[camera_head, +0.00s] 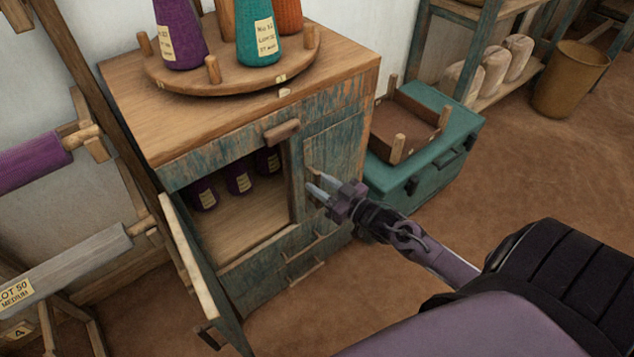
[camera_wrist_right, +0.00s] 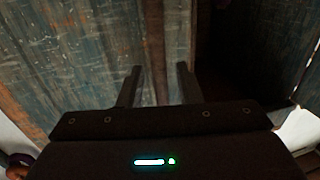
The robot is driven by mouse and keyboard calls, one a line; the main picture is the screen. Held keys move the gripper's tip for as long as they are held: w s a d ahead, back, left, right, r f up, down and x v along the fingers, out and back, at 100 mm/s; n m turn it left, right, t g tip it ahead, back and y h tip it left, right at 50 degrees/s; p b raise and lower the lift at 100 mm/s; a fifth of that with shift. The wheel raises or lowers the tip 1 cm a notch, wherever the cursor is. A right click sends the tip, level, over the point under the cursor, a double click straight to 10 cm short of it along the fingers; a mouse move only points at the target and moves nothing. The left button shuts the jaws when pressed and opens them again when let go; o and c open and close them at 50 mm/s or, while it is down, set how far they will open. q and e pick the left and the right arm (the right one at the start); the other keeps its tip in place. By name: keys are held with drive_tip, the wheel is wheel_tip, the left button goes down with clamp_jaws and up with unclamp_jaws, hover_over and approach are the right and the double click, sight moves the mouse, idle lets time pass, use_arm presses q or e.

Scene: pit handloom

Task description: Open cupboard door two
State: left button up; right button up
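The cupboard (camera_head: 215,160) has weathered blue-green paint and a plain wooden top. Its left door (camera_head: 205,275) stands swung open, showing purple cones (camera_head: 238,178) inside. Its right door (camera_head: 336,150) looks shut, with a small wooden handle (camera_head: 313,171) near its left edge. My right gripper (camera_head: 317,186) is in front of that edge, close to the handle. In the right wrist view its two fingers (camera_wrist_right: 159,68) are apart, with weathered wood beyond them and the dark opening to the right. I cannot tell whether they touch the door. My left gripper is not in view.
A round wooden tray (camera_head: 210,82) with cones stands on the cupboard top. A teal chest (camera_head: 425,180) with a wooden tray (camera_head: 410,118) is right of the cupboard. Loom beams are at left. A bucket (camera_head: 568,80) stands at back right. Floor at right is clear.

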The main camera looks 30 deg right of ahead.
drive_tip(key=shift+w+a, duration=0.2)
drive_tip(key=shift+w, duration=0.4)
clamp_jaws()
